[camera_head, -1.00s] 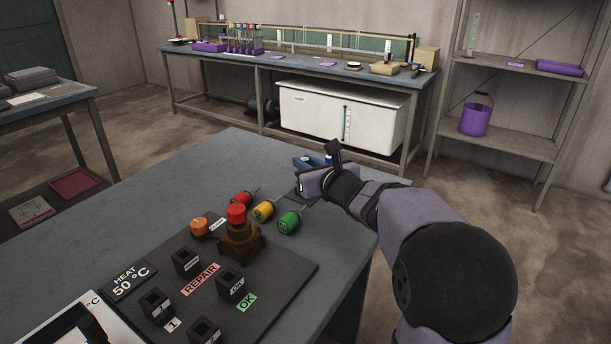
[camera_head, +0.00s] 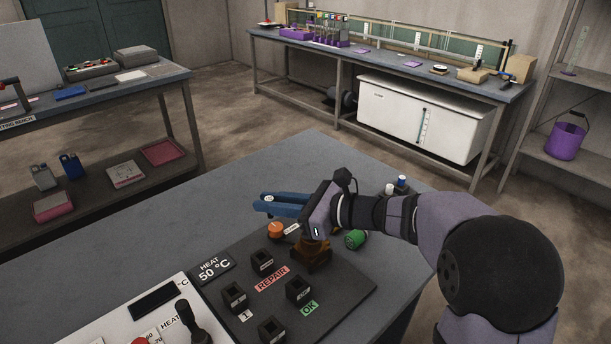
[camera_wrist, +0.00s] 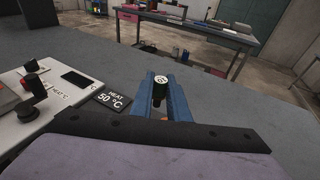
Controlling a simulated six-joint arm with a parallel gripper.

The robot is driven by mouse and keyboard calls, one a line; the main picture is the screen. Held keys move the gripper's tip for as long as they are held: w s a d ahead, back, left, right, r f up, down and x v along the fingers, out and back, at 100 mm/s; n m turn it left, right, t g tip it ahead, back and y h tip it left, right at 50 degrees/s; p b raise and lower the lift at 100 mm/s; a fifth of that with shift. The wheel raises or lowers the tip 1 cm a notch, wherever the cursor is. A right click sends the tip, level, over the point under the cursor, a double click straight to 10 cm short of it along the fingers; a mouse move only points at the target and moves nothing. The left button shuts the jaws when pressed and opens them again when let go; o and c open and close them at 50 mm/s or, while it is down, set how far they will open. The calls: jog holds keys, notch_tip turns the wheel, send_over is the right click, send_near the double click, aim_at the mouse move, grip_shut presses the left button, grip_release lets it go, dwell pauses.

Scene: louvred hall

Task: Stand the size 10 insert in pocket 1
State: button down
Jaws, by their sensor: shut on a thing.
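My gripper (camera_wrist: 165,98) has blue fingers shut on a dark cylindrical insert (camera_wrist: 160,90) with a pale disc on its end, whose marking is too small to read surely. In the head view the fingers (camera_head: 276,202) hold it above the bench, behind the black plate. Pocket 1 (camera_head: 234,297) is a black square block on the plate, next to the "1" label; it looks empty. It stands nearer the camera than my gripper, apart from it.
Other pocket blocks stand by REPAIR (camera_head: 263,261) and OK (camera_head: 298,288), with another (camera_head: 272,329) nearer. A brown stand (camera_head: 318,256), an orange-capped piece (camera_head: 276,230) and a green-handled piece (camera_head: 354,239) lie close under my gripper. A white heater panel (camera_head: 150,310) is front left.

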jog(key=s+a+r+n+g+p, duration=0.1)
jog(key=s+a+n+g+p, duration=0.1)
jog(key=s, duration=0.5)
jog(key=s+a+r+n+g+p, duration=0.1)
jog(key=s+a+n+g+p, duration=0.1)
jog(key=s+g, duration=0.4)
jog(key=shift+s+a+r+n+y, duration=0.15)
jog(key=shift+s+a+n+y, duration=0.25)
jog(key=shift+s+a+n, duration=0.6)
jog(key=shift+s+d, duration=0.15)
jog(key=b, duration=0.3)
send_over(234, 297)
jog(key=w, duration=0.1)
jog(key=shift+w+f, duration=0.2)
jog(key=shift+f, duration=3.1)
jog(key=shift+f+b, duration=0.15)
jog(key=shift+b, duration=0.15)
jog(key=shift+f+b, duration=0.1)
jog(key=shift+b, duration=1.25)
jog(key=shift+f+b, duration=1)
jog(key=shift+b, duration=0.15)
